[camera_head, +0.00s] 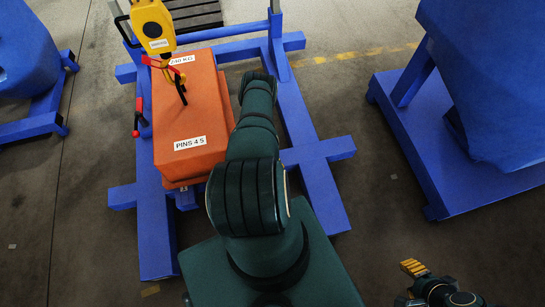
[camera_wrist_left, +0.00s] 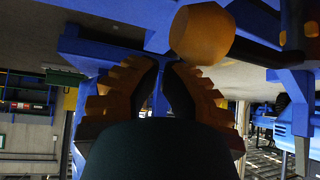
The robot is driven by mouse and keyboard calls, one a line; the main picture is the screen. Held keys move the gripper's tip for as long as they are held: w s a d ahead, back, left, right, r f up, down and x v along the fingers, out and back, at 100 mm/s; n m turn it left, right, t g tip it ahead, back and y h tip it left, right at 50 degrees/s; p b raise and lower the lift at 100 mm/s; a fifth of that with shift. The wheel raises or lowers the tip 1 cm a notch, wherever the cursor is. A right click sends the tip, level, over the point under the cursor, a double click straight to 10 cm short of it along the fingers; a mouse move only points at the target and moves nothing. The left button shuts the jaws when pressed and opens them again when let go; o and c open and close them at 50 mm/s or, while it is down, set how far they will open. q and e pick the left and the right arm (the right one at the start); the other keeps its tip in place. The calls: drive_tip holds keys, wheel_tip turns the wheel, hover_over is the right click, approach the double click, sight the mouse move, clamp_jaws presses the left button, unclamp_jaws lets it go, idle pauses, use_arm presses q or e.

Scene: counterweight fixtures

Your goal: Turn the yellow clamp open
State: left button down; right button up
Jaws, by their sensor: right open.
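A yellow-orange faceted knob (camera_wrist_left: 200,33), possibly the yellow clamp, shows at the top of the left wrist view beside blue frame parts. I cannot tell how far it is turned. My left gripper (camera_wrist_left: 162,72) has its ridged yellow fingers apart, with blue structure behind the gap. It appears just below the knob in the picture; contact is unclear. In the head view my left arm reaches over the blue fixture (camera_head: 318,152) and hides its own gripper. My right gripper (camera_head: 414,268) is open at lower right, away from the fixture.
An orange weight (camera_head: 185,110) marked "PINS 4 5" sits in the fixture under a yellow hoist block (camera_head: 153,25) with a hook. A red handle (camera_head: 137,115) is at its left. Another blue stand (camera_head: 420,150) is at right, with open floor (camera_head: 375,205) between.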

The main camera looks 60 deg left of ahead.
use_arm(q)
drive_tip(key=s+r, duration=0.1)
drive_tip(key=r, duration=0.1)
drive_tip(key=s+r+p, duration=0.1)
drive_tip(key=s+r, duration=0.1)
drive_tip(key=r, duration=0.1)
drive_tip(key=s+a+r+p, duration=0.1)
drive_tip(key=r, duration=0.2)
drive_tip(key=shift+s, duration=0.25)
use_arm(e)
drive_tip(key=shift+s+d+r, duration=0.15)
drive_tip(key=shift+s+r, duration=0.2)
drive_tip(key=shift+r, duration=0.25)
drive_tip(key=shift+s+d+r, duration=0.1)
drive_tip(key=shift+s+r, duration=0.25)
drive_tip(key=shift+r, duration=0.2)
